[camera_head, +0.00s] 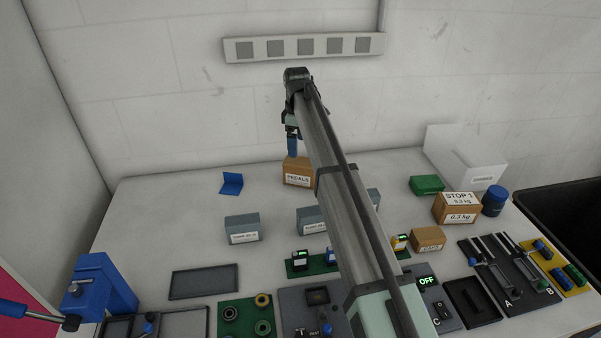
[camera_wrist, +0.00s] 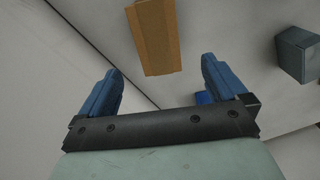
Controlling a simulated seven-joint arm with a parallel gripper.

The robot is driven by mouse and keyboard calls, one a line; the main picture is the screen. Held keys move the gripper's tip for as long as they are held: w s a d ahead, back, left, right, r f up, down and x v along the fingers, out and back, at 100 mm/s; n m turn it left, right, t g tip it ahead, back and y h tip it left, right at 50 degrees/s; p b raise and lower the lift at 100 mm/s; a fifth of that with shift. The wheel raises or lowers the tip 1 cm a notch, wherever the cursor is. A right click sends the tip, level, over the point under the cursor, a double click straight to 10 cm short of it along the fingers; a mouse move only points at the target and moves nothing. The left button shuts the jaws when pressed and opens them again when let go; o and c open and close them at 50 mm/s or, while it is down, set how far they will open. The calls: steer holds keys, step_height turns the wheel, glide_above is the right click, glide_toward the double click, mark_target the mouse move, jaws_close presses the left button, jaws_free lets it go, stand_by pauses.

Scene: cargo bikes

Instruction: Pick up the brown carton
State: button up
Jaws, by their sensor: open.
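A brown carton with a white label that reads like "PEDALS" (camera_head: 298,179) stands on the table toward the back, partly hidden by my arm. My gripper (camera_head: 292,147) is just above and behind its top in the head view. In the wrist view a brown carton (camera_wrist: 156,36) lies beyond and between the two blue fingers of my gripper (camera_wrist: 160,72). The fingers are apart with nothing between them.
Grey boxes (camera_head: 241,229) stand in front of the carton; one also shows in the wrist view (camera_wrist: 296,54). A blue angled piece (camera_head: 231,183) lies to its left. A green box (camera_head: 426,184) and blue tub (camera_head: 494,201) are at right. Trays and fixtures line the front.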

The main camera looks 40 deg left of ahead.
mark_target(298, 162)
step_height(298, 162, down, 8)
steer(key=shift+f, duration=0.2)
steer(key=shift+w+d+f, duration=0.1)
steer(key=shift+d+f, duration=0.05)
steer(key=shift+f, duration=0.75)
steer(key=shift+w+d+f, duration=0.1)
steer(key=shift+d+f, duration=0.05)
steer(key=shift+f, duration=0.75)
steer(key=shift+w+d+f, duration=0.1)
steer(key=shift+d+f, duration=0.05)
steer(key=shift+f, duration=0.75)
steer(key=shift+c, duration=0.2)
steer(key=c, duration=1.3)
